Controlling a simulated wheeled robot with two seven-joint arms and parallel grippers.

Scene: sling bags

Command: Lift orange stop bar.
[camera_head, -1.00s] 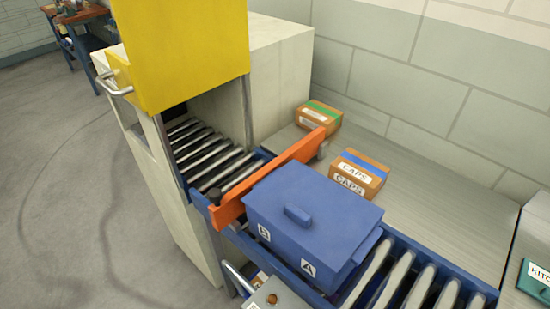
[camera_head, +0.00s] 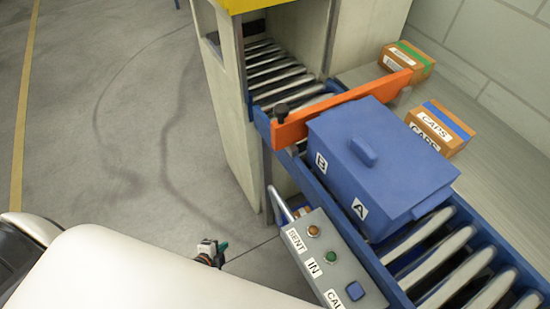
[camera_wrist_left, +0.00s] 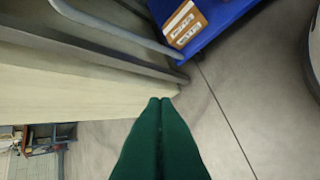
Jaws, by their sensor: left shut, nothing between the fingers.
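The orange stop bar (camera_head: 340,108) lies across the roller conveyor, between the machine opening and the blue lidded bin (camera_head: 375,165). A dark knob (camera_head: 281,113) stands at its near end. My left gripper (camera_head: 222,246) is low over the floor, left of the control panel and well apart from the bar. In the left wrist view its green fingers (camera_wrist_left: 160,104) are shut together and hold nothing. The bar is not in the left wrist view. My right gripper is not in view.
A control panel (camera_head: 328,262) with buttons and a metal handle (camera_head: 279,203) stand in front of the conveyor. Two labelled boxes, one with a green stripe (camera_head: 407,62) and one with a blue stripe (camera_head: 440,127), sit behind it. Open floor (camera_head: 120,120) lies left.

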